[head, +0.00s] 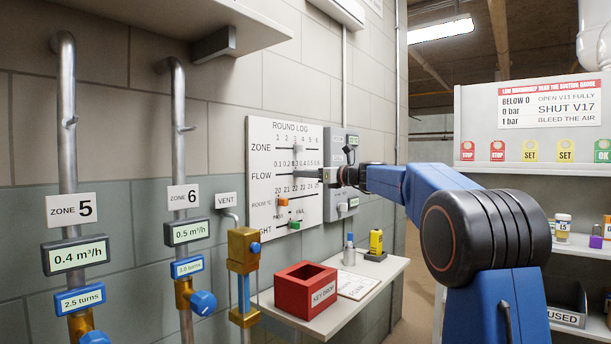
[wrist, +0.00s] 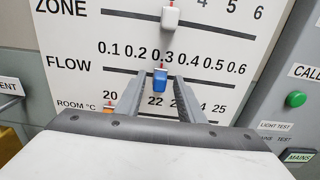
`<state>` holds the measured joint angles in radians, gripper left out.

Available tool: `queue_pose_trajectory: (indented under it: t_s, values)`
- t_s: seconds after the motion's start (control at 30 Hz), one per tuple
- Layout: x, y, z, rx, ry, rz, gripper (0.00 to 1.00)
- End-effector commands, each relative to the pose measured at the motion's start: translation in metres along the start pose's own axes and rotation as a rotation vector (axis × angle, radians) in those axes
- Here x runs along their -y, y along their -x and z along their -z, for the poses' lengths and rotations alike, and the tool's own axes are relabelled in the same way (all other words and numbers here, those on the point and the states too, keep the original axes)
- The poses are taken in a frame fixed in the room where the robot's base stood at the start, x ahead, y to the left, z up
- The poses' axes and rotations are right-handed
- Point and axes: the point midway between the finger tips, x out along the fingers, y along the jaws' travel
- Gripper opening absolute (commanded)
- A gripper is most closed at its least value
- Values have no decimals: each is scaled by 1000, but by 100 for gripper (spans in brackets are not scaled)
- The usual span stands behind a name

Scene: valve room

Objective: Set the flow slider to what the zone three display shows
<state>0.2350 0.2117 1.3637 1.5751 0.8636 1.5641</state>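The round log board (head: 262,155) hangs on the wall in the head view. Its flow slider, a blue knob (wrist: 160,78), sits at about the 0.3 mark in the wrist view. My gripper (wrist: 161,77) is open, with one finger on each side of the blue knob and a visible gap at each side. In the head view my gripper (head: 302,174) reaches to the flow row, and the blue knob cannot be made out there. The zone three display is not in view; only zone 5 (head: 76,254) reads 0.4 m³/h and zone 6 (head: 190,232) 0.5 m³/h.
The white zone slider (wrist: 170,17) is just above my fingers, and an orange slider (wrist: 108,107) is at lower left. A grey panel (wrist: 295,80) with a green button stands close on the right. A red key box (head: 305,292) sits on the shelf below.

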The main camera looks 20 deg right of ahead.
Motion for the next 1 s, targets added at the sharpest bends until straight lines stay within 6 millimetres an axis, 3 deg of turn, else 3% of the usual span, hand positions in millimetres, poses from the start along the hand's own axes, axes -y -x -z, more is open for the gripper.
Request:
queue_pose_trajectory:
  t_s: [0.27, 0.43, 1.0]
  values:
    - [0, 1, 0, 0, 0, 0, 34]
    - [1, 15, -1, 0, 0, 3, 34]
    - [1, 126, 0, 0, 0, 3, 34]
